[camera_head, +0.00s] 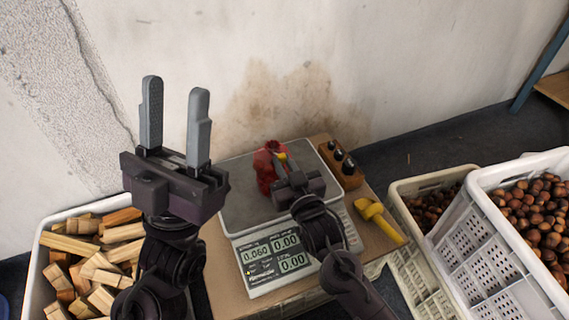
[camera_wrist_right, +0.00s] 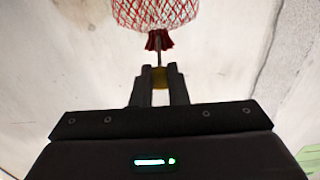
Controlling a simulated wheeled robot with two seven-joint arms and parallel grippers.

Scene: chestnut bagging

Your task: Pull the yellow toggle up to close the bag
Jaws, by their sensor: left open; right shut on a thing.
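A red net bag (camera_head: 266,171) sits on the scale's plate in the head view. In the right wrist view the bag (camera_wrist_right: 156,12) shows at the top, with its gathered red neck below the mesh. The toggle also shows as a small yellow spot (camera_head: 282,157) in the head view, by my right gripper (camera_head: 279,166). My left gripper (camera_head: 174,108) is open and empty, raised left of the scale.
The scale (camera_head: 240,222) stands on a cardboard-coloured table, with a weight block (camera_head: 352,178) and a yellow-handled tool (camera_head: 378,218) to its right. A white crate of wood pieces (camera_head: 37,268) is at left. Crates of chestnuts (camera_head: 478,198) stand at right.

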